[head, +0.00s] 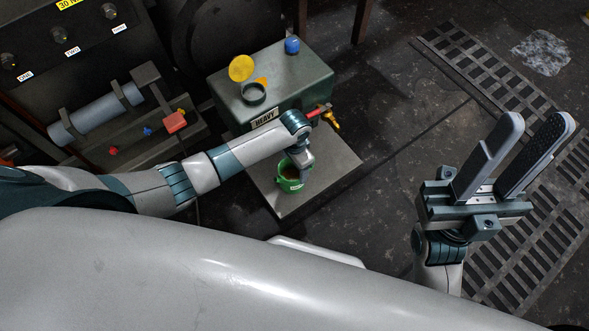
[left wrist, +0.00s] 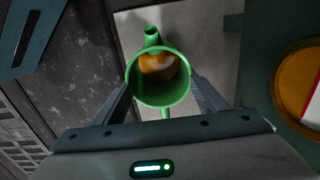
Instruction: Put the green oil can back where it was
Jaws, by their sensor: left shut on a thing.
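The green oil can (head: 289,184) is at the end of my left arm, over the grey plate (head: 335,168) in front of the tank labelled "HEAVY". My left gripper (head: 296,166) is shut on it. In the left wrist view the open-topped can (left wrist: 160,102) sits between the two fingers, with its spout pointing to the top of the picture and amber liquid inside. Whether the can rests on the plate or hangs above it, I cannot tell. My right gripper (head: 538,122) is open and empty, off to the right above the floor.
The green-grey tank (head: 312,84) has a yellow lid (head: 241,68) standing open, a blue knob (head: 292,45), and a tap (head: 330,118) with a red handle on its front. A control panel (head: 65,40) stands at the left. Floor grating (head: 465,60) lies at the right.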

